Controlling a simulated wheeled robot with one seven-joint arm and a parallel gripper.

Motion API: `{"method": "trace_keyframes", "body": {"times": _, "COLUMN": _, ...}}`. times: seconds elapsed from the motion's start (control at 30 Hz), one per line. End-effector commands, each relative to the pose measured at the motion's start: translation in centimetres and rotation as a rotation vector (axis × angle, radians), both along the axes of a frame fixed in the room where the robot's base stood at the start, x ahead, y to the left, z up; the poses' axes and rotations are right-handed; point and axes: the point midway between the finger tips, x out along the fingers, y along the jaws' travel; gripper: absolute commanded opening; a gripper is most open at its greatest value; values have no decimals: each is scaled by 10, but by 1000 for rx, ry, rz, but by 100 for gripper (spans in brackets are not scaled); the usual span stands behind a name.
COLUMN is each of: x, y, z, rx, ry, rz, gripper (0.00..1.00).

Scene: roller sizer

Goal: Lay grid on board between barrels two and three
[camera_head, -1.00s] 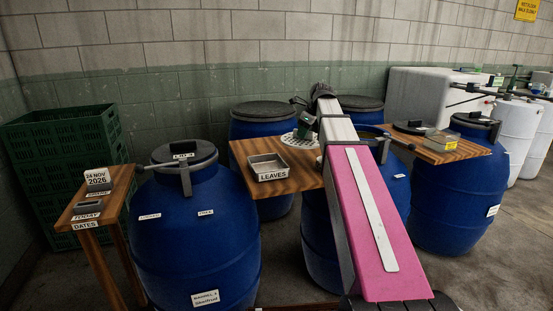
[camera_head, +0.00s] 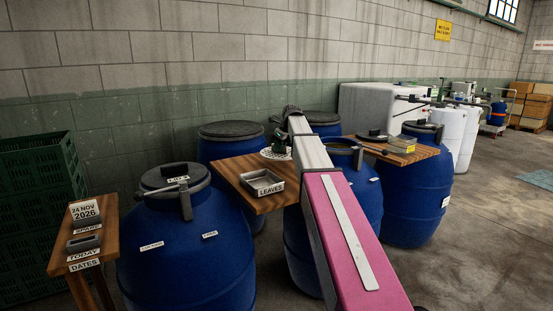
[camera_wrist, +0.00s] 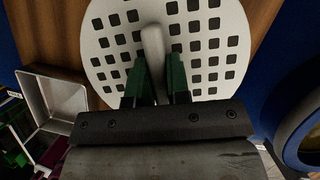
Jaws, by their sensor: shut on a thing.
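The grid (camera_head: 268,154) is a round white plate with rows of square holes and a pale upright grip; it also shows in the wrist view (camera_wrist: 100,48). My gripper (camera_head: 280,146) has its green fingers (camera_wrist: 157,75) shut on that grip. The grid is over the wooden board (camera_head: 226,167) between the left and middle front blue barrels; I cannot tell whether it touches. The other board (camera_head: 420,152), between the middle barrel (camera_head: 369,190) and the right barrel (camera_head: 410,205), carries a dark round item (camera_head: 372,136) and a yellow-labelled box (camera_head: 402,144).
A metal tray (camera_head: 262,182) labelled LEAVES sits on the near board, beside the grid. The left barrel (camera_head: 185,245) has a dark lid. A labelled wooden stand (camera_head: 82,235) and green crates (camera_head: 40,190) are at the left. My pink arm crosses the middle barrel. Open floor is at right.

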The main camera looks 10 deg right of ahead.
Motion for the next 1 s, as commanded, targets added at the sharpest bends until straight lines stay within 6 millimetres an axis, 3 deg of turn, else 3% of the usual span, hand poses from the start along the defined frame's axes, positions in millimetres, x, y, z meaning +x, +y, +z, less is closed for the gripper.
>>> {"method": "trace_keyframes", "body": {"times": 0.1, "x": 22, "y": 5, "z": -12, "rx": 0, "ry": 1, "rz": 0, "gripper": 0}}
{"method": "trace_keyframes", "body": {"times": 0.23, "x": 33, "y": 7, "z": -19, "rx": 0, "ry": 0, "rz": 1, "gripper": 0}}
{"method": "trace_keyframes", "body": {"times": 0.43, "x": 34, "y": 8, "z": -29, "rx": 1, "ry": 1, "rz": 0, "gripper": 0}}
{"method": "trace_keyframes", "body": {"times": 0.7, "x": 34, "y": 7, "z": -61, "rx": 1, "ry": 1, "rz": 0, "gripper": 0}}
{"method": "trace_keyframes", "body": {"times": 1.0, "x": 34, "y": 7, "z": -62, "rx": 1, "ry": 1, "rz": 0, "gripper": 0}}
